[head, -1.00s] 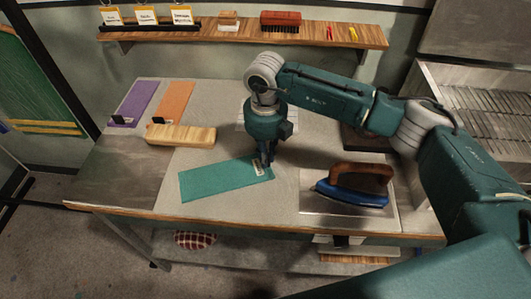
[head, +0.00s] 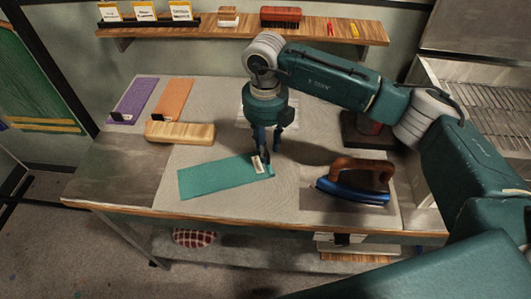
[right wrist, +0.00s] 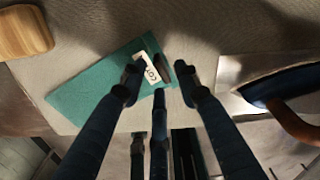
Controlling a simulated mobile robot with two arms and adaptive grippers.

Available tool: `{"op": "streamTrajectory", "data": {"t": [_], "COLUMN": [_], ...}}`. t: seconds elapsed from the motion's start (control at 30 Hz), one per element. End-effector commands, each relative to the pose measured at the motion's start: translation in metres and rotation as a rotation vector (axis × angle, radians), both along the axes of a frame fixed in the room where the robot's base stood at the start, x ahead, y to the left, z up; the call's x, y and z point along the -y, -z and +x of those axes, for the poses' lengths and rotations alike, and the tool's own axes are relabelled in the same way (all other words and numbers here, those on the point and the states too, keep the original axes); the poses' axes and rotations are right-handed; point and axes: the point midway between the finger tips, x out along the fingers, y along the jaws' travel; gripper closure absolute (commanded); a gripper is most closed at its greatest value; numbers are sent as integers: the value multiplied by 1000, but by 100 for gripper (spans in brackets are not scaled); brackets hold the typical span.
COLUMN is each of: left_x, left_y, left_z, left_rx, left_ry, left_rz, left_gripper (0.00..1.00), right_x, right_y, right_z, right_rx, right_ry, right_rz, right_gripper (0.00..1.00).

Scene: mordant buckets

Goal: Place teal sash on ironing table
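The teal sash (head: 218,178) lies flat on the grey padded top of the ironing table (head: 315,150), near the front middle. A white tag (head: 257,164) and a dark clip are at its right end. My right gripper (head: 268,150) is over the sash's right end. Its fingers (right wrist: 158,85) are spread and nothing shows held between them. My left gripper is out of view.
A blue iron (head: 352,188) with a brown handle stands right of the sash. A wooden block (head: 180,133), a purple strip (head: 132,100) and an orange strip (head: 172,100) lie at the left. A wall shelf (head: 240,30) runs behind. Table around the sash is clear.

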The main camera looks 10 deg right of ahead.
Motion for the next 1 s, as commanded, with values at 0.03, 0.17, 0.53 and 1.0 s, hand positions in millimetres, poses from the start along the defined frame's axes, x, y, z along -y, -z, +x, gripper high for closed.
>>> {"op": "streamTrajectory", "data": {"t": [0.03,0.17,0.53,1.0], "left_x": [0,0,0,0], "left_y": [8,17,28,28], "left_z": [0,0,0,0], "left_rx": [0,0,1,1], "left_ry": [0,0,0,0], "left_rz": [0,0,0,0], "left_gripper": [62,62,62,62], "right_x": [0,-1,0,0], "right_y": [-10,-39,-88,-90], "right_z": [2,2,1,0], "right_rx": [8,7,2,1], "right_ry": [0,-1,0,0], "right_rz": [2,2,0,0], "right_gripper": [68,68,68,68]}}
